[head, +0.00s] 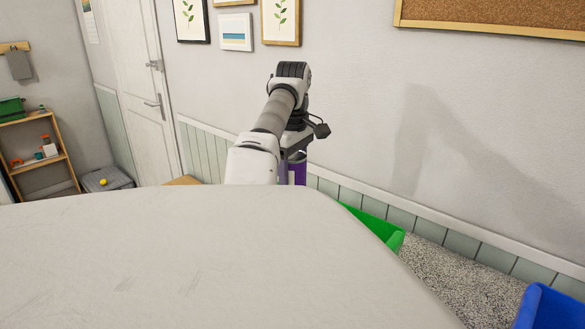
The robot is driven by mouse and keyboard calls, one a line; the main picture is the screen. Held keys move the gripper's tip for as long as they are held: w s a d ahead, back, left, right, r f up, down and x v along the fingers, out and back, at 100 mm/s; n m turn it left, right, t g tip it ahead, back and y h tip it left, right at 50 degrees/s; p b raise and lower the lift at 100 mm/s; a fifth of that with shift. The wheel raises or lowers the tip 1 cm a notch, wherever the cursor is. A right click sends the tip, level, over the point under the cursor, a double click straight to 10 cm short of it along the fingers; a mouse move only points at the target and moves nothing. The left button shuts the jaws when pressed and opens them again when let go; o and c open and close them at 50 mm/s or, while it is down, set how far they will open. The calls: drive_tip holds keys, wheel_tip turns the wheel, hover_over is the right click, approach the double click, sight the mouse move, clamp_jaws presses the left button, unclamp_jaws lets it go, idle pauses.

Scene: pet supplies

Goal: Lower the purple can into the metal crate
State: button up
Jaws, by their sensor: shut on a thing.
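The purple can (299,169) is beneath my gripper (293,157), in the middle of the head view. My gripper points down and is shut on the can. Part of the can is hidden by my arm and the gripper, and its lower end is cut off by the pale surface in front. I cannot make out the metal crate; the floor below the can is hidden.
A large pale surface fills the foreground. A green bin (378,226) and a blue bin (556,312) stand at lower right on speckled floor. A wooden edge (183,181) shows left of my arm. A grey box (108,183) with a yellow ball and a shelf (40,158) are far left.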

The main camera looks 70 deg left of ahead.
wheel_tip(320, 180, down, 18)
drive_tip(key=b, duration=0.6)
drive_tip(key=shift+r, duration=0.25)
idle(2.0)
drive_tip(key=shift+f+b, duration=0.9)
drive_tip(key=shift+f, duration=1.6)
idle(1.5)
drive_tip(key=o, duration=1)
